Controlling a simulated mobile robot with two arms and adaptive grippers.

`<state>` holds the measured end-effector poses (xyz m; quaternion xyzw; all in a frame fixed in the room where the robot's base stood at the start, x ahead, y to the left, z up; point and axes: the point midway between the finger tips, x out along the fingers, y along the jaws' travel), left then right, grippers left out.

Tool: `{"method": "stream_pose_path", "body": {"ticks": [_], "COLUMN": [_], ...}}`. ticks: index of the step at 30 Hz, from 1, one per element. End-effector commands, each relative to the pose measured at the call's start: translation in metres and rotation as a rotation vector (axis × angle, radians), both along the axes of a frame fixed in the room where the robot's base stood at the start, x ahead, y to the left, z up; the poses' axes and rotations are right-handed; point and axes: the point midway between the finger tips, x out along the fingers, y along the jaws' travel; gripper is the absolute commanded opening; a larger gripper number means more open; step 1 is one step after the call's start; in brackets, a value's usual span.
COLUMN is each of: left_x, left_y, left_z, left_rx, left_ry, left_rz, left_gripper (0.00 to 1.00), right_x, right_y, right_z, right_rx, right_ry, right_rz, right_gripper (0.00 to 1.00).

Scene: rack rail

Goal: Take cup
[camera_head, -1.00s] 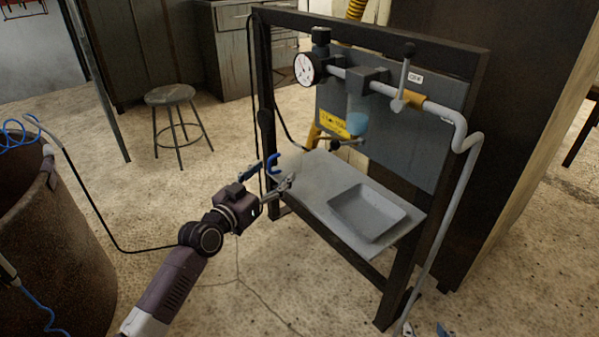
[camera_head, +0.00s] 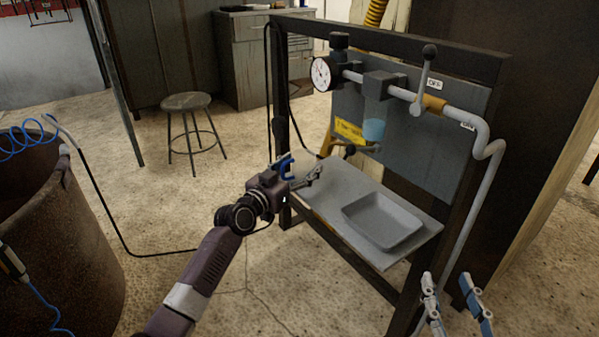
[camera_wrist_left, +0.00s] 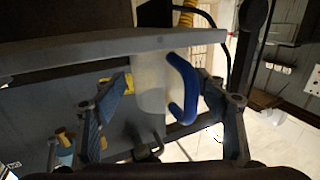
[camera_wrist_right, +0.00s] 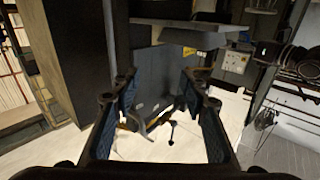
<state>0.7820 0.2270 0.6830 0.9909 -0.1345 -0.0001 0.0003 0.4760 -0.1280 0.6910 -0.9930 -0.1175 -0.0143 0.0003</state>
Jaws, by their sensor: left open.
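A pale, translucent cup (camera_wrist_left: 150,85) with a blue handle (camera_wrist_left: 182,90) shows in the left wrist view, standing on the grey shelf (camera_wrist_left: 100,45). That view is upside down. In the head view the blue handle (camera_head: 285,166) shows at the shelf's left end; the cup body is hard to make out. My left gripper (camera_head: 297,172) is open, with its fingers on either side of the cup in the left wrist view. I cannot tell whether they touch it. My right gripper (camera_head: 452,300) is open and empty, low at the right front of the rack.
A grey tray (camera_head: 384,222) sits on the shelf right of the cup. A dark rack frame (camera_head: 452,62) carries a pipe with a gauge (camera_head: 321,73) and a lever (camera_head: 423,80) above the shelf. A stool (camera_head: 187,102) and a rusty drum (camera_head: 60,250) stand left.

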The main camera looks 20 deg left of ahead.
Motion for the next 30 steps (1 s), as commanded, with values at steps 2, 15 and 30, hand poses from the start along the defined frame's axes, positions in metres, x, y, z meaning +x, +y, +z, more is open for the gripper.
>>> {"method": "stream_pose_path", "body": {"ticks": [2,15,30], "left_x": [0.0039,0.0056,0.0055], "left_y": [-0.0012,-0.0016,-0.0014], "left_z": [-0.0001,0.0002,0.0007], "left_rx": [0.001,0.001,0.001], "left_ry": [0.0,0.0,-0.001], "left_rz": [0.0,0.0,0.0], "left_gripper": [0.66,0.52,0.2], "right_x": [0.0002,0.0001,0.0], "right_y": [0.001,0.0014,0.0016], "right_z": [0.0059,0.0104,0.0106], "right_rx": [0.008,0.012,0.012], "right_ry": [-0.029,-0.045,-0.045], "right_rz": [0.002,0.003,0.003], "right_gripper": [0.4,0.4,0.4]}}
